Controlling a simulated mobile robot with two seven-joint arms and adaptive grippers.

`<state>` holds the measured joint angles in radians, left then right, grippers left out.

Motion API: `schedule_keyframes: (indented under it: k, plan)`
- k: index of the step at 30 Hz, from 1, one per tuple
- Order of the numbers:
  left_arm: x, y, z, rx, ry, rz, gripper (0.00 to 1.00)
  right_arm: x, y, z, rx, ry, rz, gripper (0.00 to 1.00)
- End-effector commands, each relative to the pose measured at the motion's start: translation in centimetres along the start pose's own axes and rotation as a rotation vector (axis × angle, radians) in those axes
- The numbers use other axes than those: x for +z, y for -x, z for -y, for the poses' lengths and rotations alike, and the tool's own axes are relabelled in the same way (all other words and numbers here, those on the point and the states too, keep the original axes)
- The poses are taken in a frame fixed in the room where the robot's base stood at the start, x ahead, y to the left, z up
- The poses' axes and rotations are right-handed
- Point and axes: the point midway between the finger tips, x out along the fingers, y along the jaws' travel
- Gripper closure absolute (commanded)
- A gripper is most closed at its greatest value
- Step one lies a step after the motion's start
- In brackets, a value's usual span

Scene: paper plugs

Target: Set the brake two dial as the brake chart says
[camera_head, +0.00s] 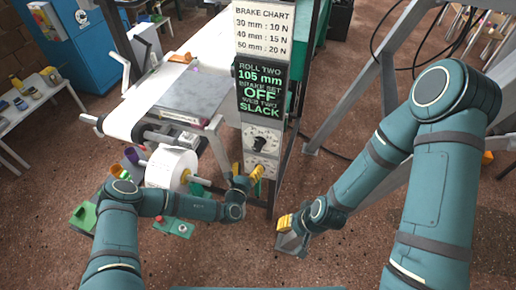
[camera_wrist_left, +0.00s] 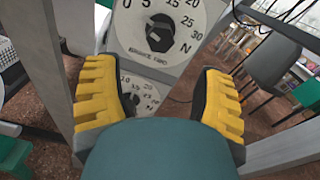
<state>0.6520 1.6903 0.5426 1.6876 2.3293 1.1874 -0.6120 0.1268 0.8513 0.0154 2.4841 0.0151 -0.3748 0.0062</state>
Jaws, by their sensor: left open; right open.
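The brake chart (camera_head: 262,30) at the top of the post reads 30 mm : 10 N, 40 mm : 15 N, 50 mm : 20 N. The black display (camera_head: 261,88) below it reads roll two 105 mm, brake set OFF, web two SLACK. An upper dial (camera_head: 249,132) with a black knob (camera_wrist_left: 160,33) has a scale to 30 N; the label under it is blurred and looks like brake two. A lower dial (camera_wrist_left: 148,92) is partly hidden. My left gripper (camera_head: 256,178) is open and empty near the lower dial. My right gripper (camera_head: 287,226) is open, low and away from the dials.
A white paper roll (camera_head: 172,168) sits on a spindle left of the post. A grey machine bed (camera_head: 190,92) stands behind it. Grey frame legs (camera_head: 345,110) rise right of the post. The floor before the post is mostly clear.

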Motion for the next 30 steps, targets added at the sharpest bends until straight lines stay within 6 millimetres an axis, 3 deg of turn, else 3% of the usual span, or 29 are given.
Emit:
schedule_keyframes:
  k: [9, 15, 29, 30]
  plan:
    - [-0.2, -6.3, 0.0, -0.002, -0.002, 0.001, 0.31, 0.6, -1.2, -0.5, -0.001, 0.003, 0.011, 0.58]
    - [-0.2, -9.0, 0.1, -0.003, -0.001, 0.001, 0.31, 0.8, -1.7, -0.7, -0.002, 0.005, 0.017, 0.58]
    - [0.0, -10.1, 0.1, -0.003, 0.0, -0.001, 0.31, 0.9, -1.9, -0.7, -0.002, 0.006, 0.019, 0.58]
    - [0.0, -10.1, 0.1, -0.003, 0.0, -0.001, 0.4, 0.9, -1.9, -0.7, -0.002, 0.006, 0.019, 0.58]
